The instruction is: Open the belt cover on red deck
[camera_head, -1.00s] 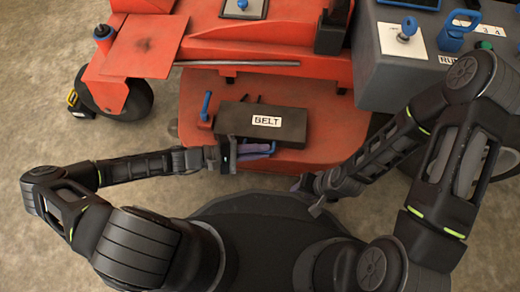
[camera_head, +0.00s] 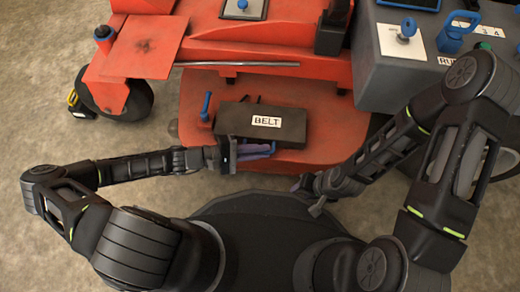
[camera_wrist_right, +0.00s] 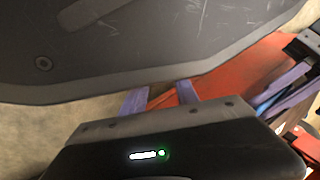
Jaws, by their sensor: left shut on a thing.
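The belt cover (camera_head: 236,122), a dark box lid with a white BELT label, lies on the red deck (camera_head: 195,87), and its lid looks level. My left gripper (camera_head: 258,150) is at the cover's front edge, shut on its blue handle, which the purple fingers partly hide. My right gripper (camera_head: 299,185) is in front of the deck, near my base, apart from the cover. In the right wrist view its two purple fingers (camera_wrist_right: 161,97) stand apart with nothing between them. Purple fingers of my left gripper (camera_wrist_right: 285,88) show at the right there.
A small blue lever (camera_head: 206,105) stands left of the cover. A metal bar (camera_head: 240,64) crosses behind it. A grey box (camera_head: 395,75) with a white switch plate stands at the right. Bare concrete (camera_head: 50,130) lies at the left.

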